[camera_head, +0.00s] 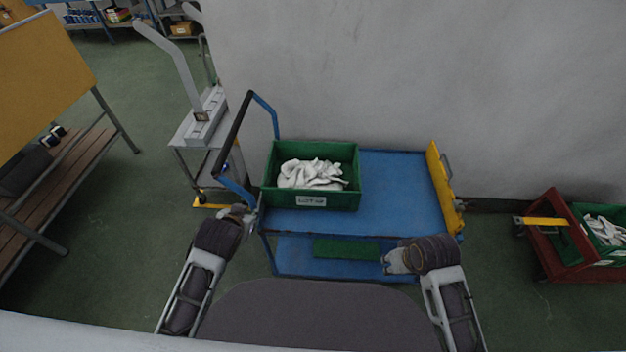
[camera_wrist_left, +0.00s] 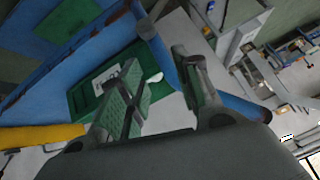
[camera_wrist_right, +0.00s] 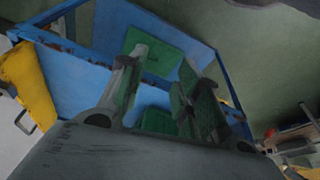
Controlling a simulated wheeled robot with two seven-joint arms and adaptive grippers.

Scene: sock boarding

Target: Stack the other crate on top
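A green crate (camera_head: 312,190) filled with white socks (camera_head: 312,174) stands on the left part of the blue cart's top deck (camera_head: 395,190). Its front label seems to read "LOT" and a number. A second green crate (camera_head: 607,237) with white socks sits in a red cart (camera_head: 543,240) at the far right, partly cut off by the frame edge. My left gripper (camera_head: 246,215) is at the cart's front left corner, beside the first crate; its fingers are apart and empty in the left wrist view (camera_wrist_left: 165,85). My right gripper (camera_head: 390,262) is before the cart's front edge, open and empty in the right wrist view (camera_wrist_right: 160,85).
A green panel (camera_head: 347,249) lies on the blue cart's lower shelf. A yellow piece (camera_head: 446,190) stands at the cart's right end and a handle (camera_head: 236,135) at its left. The wall (camera_head: 430,80) is close behind. The deck's right part is clear.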

